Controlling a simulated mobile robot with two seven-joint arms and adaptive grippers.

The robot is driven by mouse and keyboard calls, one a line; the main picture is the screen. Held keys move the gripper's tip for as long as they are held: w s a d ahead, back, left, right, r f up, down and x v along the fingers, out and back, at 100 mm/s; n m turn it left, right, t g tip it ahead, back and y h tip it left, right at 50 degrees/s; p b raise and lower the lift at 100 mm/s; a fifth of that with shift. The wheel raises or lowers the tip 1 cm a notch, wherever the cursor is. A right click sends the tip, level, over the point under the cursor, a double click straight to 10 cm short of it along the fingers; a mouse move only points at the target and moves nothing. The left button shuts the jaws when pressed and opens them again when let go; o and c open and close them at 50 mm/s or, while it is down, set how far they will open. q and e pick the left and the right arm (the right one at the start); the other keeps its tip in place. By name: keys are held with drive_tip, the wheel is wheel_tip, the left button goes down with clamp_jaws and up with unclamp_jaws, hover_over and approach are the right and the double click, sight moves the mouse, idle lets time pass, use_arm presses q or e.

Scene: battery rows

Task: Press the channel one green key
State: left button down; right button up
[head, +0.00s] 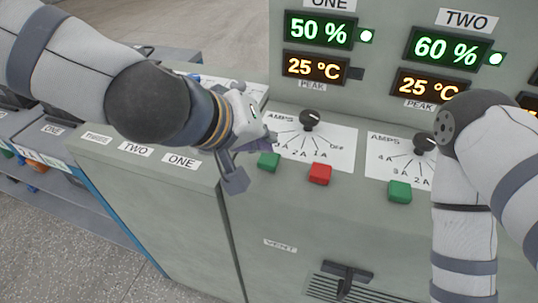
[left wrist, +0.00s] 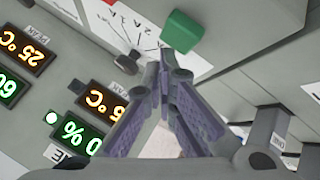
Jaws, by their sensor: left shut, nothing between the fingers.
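The channel one green key (head: 268,161) is on the sloping console front, below and left of the ONE dial. In the left wrist view the green key (left wrist: 181,31) is just beyond my fingertips. My left gripper (head: 268,141) is shut and empty, just above the green key in the head view. My right gripper is out of view; only my right arm shows.
A red key (head: 320,173) sits right of the green key, and channel two's green key (head: 399,191) further right. The ONE knob (head: 310,119) stands close by. The ONE display (head: 320,31) reads 50 % with a lit green lamp. A black handle (head: 345,276) sits below, by the vent slots.

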sight(264, 156)
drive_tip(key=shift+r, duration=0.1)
use_arm(q)
wheel_tip(264, 156, up, 4)
drive_tip(key=shift+f+p, duration=0.2)
drive_tip(key=shift+p, duration=0.55)
drive_tip(key=shift+r, duration=0.75)
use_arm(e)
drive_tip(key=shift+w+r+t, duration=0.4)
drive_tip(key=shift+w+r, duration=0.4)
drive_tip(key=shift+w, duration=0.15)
